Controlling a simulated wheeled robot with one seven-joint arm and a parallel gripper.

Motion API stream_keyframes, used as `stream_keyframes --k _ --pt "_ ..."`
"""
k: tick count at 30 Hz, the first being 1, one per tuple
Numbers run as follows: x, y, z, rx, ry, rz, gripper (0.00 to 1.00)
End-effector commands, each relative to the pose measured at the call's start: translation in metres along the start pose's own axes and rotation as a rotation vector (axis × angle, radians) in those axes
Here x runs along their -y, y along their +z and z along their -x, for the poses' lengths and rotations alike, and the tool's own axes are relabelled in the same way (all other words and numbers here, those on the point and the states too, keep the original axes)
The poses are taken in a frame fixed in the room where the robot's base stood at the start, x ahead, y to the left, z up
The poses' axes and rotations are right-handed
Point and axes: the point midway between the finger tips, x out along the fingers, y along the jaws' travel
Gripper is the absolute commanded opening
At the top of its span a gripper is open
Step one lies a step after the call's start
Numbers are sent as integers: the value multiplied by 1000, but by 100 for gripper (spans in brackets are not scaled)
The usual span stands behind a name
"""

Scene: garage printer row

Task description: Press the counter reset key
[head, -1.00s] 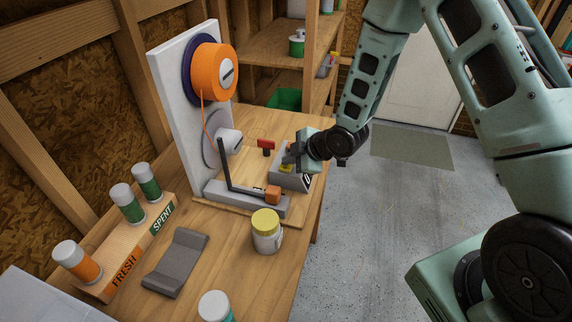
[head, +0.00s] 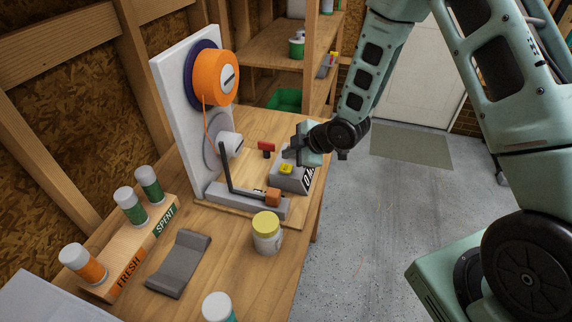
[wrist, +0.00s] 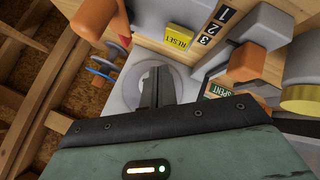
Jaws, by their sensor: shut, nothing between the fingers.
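The reset key is a yellow block (head: 286,169) on top of a grey counter box (head: 290,182) at the right edge of the bench. In the wrist view the yellow key (wrist: 179,36) reads RESET and lies above the fingertips. My gripper (head: 289,154) is above and behind the key in the head view, apart from it. The wrist view shows its fingers (wrist: 158,84) together with nothing between them. The key is fully visible. Part of the counter's dark-and-white label shows on its right side.
A red handle (head: 266,146) stands left of the gripper. A black lever with an orange block (head: 273,196) is in front. An orange spool (head: 214,72) hangs on a white panel. A yellow-lidded jar (head: 267,233) stands on the bench, with bare wood around it.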

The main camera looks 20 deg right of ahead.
Motion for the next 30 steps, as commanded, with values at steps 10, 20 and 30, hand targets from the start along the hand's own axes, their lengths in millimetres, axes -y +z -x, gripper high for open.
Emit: stream_keyframes --k 10,20,30 --pt "-16 -16 22 -1 1 1 0" --pt "-16 -16 21 -1 0 1 0" --pt "-16 -16 21 -1 0 1 0"
